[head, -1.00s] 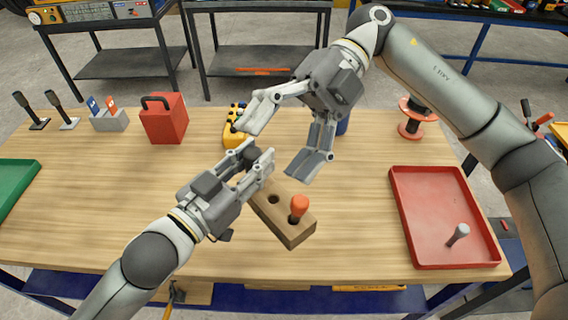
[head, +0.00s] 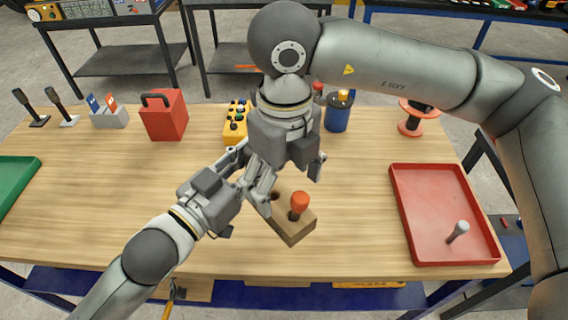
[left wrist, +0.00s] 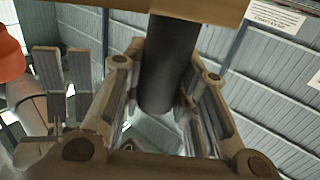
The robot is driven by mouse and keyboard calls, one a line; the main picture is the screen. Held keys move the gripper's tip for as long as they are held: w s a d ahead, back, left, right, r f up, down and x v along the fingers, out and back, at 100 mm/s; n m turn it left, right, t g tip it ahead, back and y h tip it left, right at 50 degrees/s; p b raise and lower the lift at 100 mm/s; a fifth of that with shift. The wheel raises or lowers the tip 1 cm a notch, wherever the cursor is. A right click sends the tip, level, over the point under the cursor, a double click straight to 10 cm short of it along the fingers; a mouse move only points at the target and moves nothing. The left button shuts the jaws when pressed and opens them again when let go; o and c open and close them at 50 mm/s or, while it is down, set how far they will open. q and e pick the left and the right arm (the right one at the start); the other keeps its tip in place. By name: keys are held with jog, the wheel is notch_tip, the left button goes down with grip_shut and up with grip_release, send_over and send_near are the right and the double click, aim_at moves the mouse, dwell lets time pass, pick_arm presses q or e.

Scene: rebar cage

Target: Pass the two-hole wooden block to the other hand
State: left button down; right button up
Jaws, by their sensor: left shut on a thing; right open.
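The two-hole wooden block (head: 290,228) is a brown bar in the middle of the head view, partly hidden by my right gripper. An orange-topped peg (head: 299,203) stands at its near end, beside a dark hole. My left gripper (head: 247,170) is shut at the far end of the block. In the left wrist view a dark cylinder (left wrist: 168,65) lies between its fingers, below the block's edge (left wrist: 180,9). My right gripper (head: 286,174) is open, pointing down just over the block, close to the left fingers. I cannot tell whether it touches the block.
A red tray (head: 400,215) with a grey-topped peg lies at right, and a green tray (head: 12,190) at far left. A red box (head: 163,118), a yellow button box (head: 232,135) and a blue container (head: 338,118) stand behind. The table's front left is clear.

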aim_at(284, 207)
pick_arm(q)
jog(key=shift+r, duration=0.1)
pick_arm(e)
notch_tip(284, 207, down, 8)
dwell(0.4)
jog(key=c, duration=1.2)
pick_arm(q)
jog(key=c, duration=1.1)
grip_release()
pick_arm(e)
jog(key=shift+c, duration=0.2)
pick_arm(q)
jog(key=shift+o, duration=0.2)
